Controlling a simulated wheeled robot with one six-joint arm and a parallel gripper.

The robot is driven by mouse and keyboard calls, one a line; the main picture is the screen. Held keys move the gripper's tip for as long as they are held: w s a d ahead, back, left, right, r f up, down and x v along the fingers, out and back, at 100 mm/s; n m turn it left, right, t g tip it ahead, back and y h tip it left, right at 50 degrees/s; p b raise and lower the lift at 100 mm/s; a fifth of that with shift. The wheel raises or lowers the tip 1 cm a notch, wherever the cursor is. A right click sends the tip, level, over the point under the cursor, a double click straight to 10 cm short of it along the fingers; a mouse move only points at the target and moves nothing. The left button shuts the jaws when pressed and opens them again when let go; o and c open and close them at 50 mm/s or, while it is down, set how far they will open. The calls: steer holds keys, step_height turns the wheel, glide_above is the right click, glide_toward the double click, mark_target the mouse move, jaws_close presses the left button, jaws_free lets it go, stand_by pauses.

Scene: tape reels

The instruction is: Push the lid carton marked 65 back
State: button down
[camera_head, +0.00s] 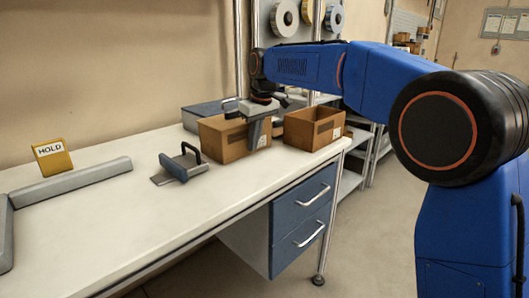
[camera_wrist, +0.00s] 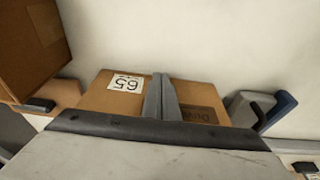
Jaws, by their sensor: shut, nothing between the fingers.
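The carton marked 65 (camera_head: 222,140) is a brown box standing on the white bench, left of a second carton in the head view. In the wrist view the carton (camera_wrist: 101,98) shows its white 65 label upside down and a darker printed patch. My gripper (camera_head: 252,146) is shut and empty, pointing down at the right part of this carton's near side. In the wrist view the shut fingers (camera_wrist: 160,82) overlap the carton between label and printed patch. I cannot tell whether they touch it. My gripper hides part of the carton.
An open brown carton (camera_head: 314,129) stands close on the right, at the bench end. A blue tool with a black handle (camera_head: 180,166) lies left. A yellow HOLD block (camera_head: 52,158) and grey rail (camera_head: 72,183) are farther left. A grey-blue box (camera_head: 203,112) sits behind.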

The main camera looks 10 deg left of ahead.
steer(key=shift+w+a, duration=0.75)
steer(key=shift+a, duration=0.2)
steer(key=shift+s+d, duration=0.65)
steer(key=shift+d, duration=0.15)
steer(key=shift+s+d, duration=0.6)
steer(key=shift+d, duration=0.2)
step_height(320, 180, up, 10)
steer(key=s+d+f+m+t, duration=0.1)
steer(key=s+d+f+m, duration=0.1)
steer(key=s+d, duration=0.5)
steer(key=s+d+f+m, duration=0.1)
steer(key=s+d, duration=0.3)
steer(key=d, duration=0.7)
steer(key=s+d+f+m+t, duration=0.1)
steer(key=s+d+f+m, duration=0.1)
steer(key=s+d, duration=0.5)
steer(key=s+d+f+m+h, duration=0.1)
steer(key=s+d+f+m, duration=0.1)
steer(key=s+d+f, duration=0.6)
steer(key=s+d+f+m+t+h, duration=0.1)
steer(key=s+d+f+m, duration=0.2)
steer(key=s+d+f, duration=0.5)
steer(key=s+f, duration=0.4)
steer(key=s, duration=0.1)
steer(key=shift+f, duration=0.25)
